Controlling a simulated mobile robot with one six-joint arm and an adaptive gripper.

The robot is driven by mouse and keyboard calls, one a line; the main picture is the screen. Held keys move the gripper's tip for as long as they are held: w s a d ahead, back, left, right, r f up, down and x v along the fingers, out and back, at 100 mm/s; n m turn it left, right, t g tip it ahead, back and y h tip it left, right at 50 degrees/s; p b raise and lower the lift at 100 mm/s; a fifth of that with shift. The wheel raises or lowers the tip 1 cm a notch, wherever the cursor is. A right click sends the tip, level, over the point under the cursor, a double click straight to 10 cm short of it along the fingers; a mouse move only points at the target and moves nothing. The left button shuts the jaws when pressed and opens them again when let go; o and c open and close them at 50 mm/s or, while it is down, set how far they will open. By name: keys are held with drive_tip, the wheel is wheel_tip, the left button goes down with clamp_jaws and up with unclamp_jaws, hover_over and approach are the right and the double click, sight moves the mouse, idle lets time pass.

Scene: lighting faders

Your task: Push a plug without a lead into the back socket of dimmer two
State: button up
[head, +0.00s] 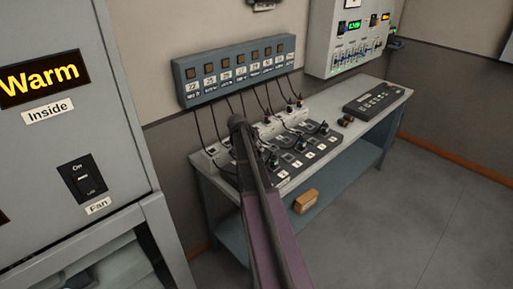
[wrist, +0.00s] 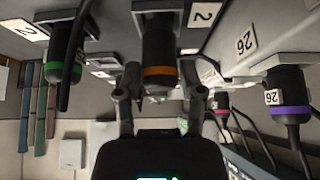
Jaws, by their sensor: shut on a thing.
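In the wrist view, a black plug with an orange ring (wrist: 159,50) is between the two fingers of my gripper (wrist: 160,88). The gripper is shut on this plug. No lead shows coming from it. Its upper end meets a grey socket block (wrist: 157,5) beside a tag marked 2 (wrist: 203,13). I cannot tell how deep it sits. In the head view, my arm reaches to the dimmer row on the bench and hides the gripper and the plug.
A black plug with a green ring (wrist: 66,45) is close on the left. A purple-ringed plug (wrist: 290,98) tagged 26 is on the right, with a lead. Several leads hang from the wall panel (head: 240,72). A black desk (head: 373,98) is on the bench's right.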

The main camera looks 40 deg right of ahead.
drive_tip(key=shift+f+b, duration=0.5)
idle(0.9)
drive_tip(key=shift+s+a+f, duration=0.1)
drive_tip(key=shift+f, duration=0.05)
idle(0.7)
drive_tip(key=o, duration=1.3)
drive_tip(key=shift+c, duration=0.2)
